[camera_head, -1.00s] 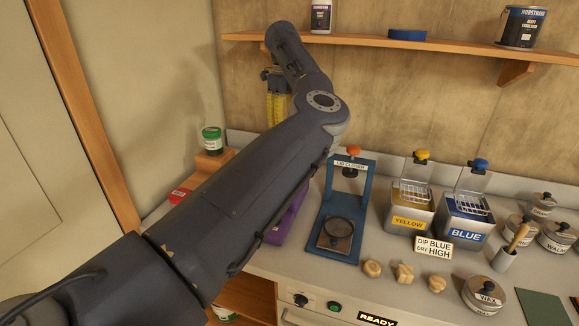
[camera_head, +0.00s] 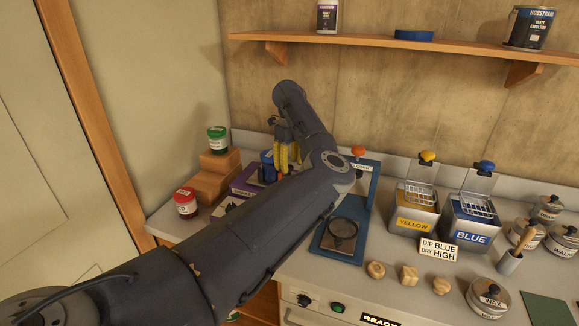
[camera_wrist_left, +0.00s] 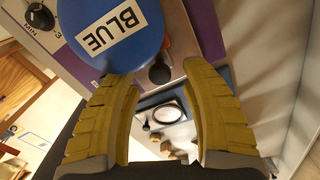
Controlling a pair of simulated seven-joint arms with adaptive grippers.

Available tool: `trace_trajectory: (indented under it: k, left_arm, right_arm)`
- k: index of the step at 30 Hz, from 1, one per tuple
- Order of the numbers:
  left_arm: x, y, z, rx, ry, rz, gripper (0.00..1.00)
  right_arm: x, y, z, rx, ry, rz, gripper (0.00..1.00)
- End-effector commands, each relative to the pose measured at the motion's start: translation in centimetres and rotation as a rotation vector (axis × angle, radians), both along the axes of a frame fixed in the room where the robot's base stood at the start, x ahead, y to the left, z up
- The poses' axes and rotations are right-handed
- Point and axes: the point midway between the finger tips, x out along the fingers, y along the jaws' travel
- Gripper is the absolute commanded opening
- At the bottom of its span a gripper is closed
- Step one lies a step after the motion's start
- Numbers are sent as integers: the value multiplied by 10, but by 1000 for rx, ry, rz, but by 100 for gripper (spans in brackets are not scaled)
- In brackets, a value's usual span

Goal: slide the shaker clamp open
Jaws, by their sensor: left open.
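The purple shaker (camera_head: 243,186) stands on the bench at the left, partly covered by my left arm. In the left wrist view its purple body (camera_wrist_left: 204,28) lies beneath a round blue can lid (camera_wrist_left: 112,30) labelled BLUE. A black ball knob (camera_wrist_left: 159,72), which looks like the clamp's handle, sits beside the lid. My left gripper (camera_head: 284,155) has yellow fingers pointing down at the shaker. In the wrist view the left gripper (camera_wrist_left: 162,78) is open, with the knob showing between its fingertips. I cannot tell whether they touch it. The rest of the clamp is hidden.
A blue lid-closer press (camera_head: 326,243) stands just right, behind my forearm. Wooden steps (camera_head: 220,165) with a green-labelled jar (camera_head: 217,140) and a red jar (camera_head: 185,203) are left. Yellow (camera_head: 411,210) and blue (camera_head: 470,222) dip tanks stand further right. A shelf (camera_head: 370,41) runs above.

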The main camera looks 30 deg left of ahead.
Motion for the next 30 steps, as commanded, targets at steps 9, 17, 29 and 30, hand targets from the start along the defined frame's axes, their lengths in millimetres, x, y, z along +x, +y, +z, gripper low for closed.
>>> trace_trajectory:
  k: [9, 17, 29, 30]
  left_arm:
    - [0, 0, -10, 1, 0, 1, 46]
    - [0, 0, -10, 1, 0, 0, 44]
    - [0, 0, -10, 1, 0, 0, 0]
    - [0, 0, -10, 0, 0, 0, 0]
  right_arm:
    - [-1, 0, 0, 0, 1, 0, 0]
    - [-1, 0, 0, 0, 1, 0, 0]
    - [-1, 0, 0, 0, 1, 1, 0]
    - [-1, 0, 0, 0, 1, 1, 0]
